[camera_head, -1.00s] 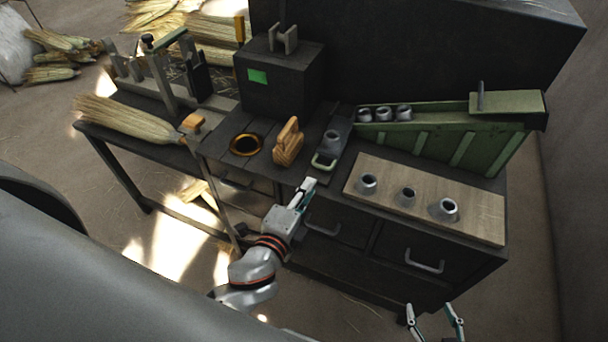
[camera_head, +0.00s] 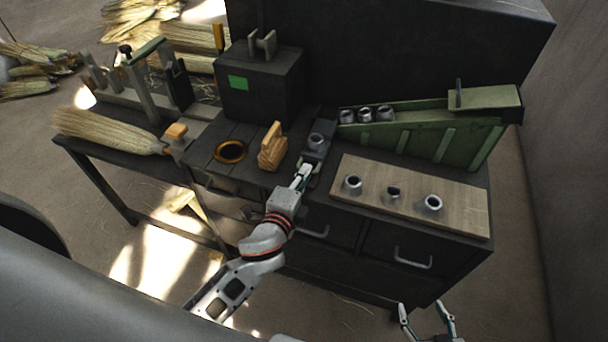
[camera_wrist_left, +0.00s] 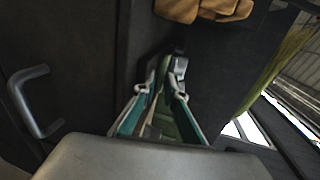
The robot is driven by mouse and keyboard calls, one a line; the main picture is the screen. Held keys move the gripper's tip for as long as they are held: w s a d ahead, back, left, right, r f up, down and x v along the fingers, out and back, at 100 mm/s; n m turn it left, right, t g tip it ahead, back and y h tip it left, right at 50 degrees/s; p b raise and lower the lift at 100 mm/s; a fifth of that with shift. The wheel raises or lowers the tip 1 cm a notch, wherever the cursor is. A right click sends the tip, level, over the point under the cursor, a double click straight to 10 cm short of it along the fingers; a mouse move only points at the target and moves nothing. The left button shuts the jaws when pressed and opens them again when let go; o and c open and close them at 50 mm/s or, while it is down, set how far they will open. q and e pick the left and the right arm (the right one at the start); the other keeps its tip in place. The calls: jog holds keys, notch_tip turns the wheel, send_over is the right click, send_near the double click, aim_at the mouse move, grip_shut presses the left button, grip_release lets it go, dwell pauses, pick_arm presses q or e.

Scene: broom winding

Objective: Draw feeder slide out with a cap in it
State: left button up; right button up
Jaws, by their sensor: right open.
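The feeder slide (camera_head: 313,156) is a narrow dark piece on the bench, left of the green feeder ramp (camera_head: 420,138). A grey metal cap (camera_head: 317,140) sits upright in it. My left gripper (camera_head: 303,173) is at the slide's front end, where its pale green handle was visible, and now hides most of that handle. In the left wrist view my left gripper (camera_wrist_left: 161,92) has its fingertips some way apart with green between them; I cannot tell whether they grip it. My right gripper (camera_head: 427,308) is open and empty at the bottom right, in front of the bench.
Several caps (camera_head: 367,114) lie in the ramp's channel. A wooden board (camera_head: 460,207) holds more caps to the right of the slide. Drawer handles (camera_head: 413,257) project from the bench front.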

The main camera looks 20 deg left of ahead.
pick_arm(q)
jog(key=shift+s, duration=0.1)
grip_shut()
jog(key=shift+s, duration=0.85)
jog(key=shift+f, duration=0.1)
jog(key=shift+o, duration=1.9)
grip_release()
jog(key=shift+s, duration=0.15)
jog(key=s+r, duration=0.2)
jog(key=s, duration=0.9)
jog(key=shift+s+a+r, duration=0.25)
jog(key=shift+s+r, duration=0.05)
jog(key=shift+s, duration=0.05)
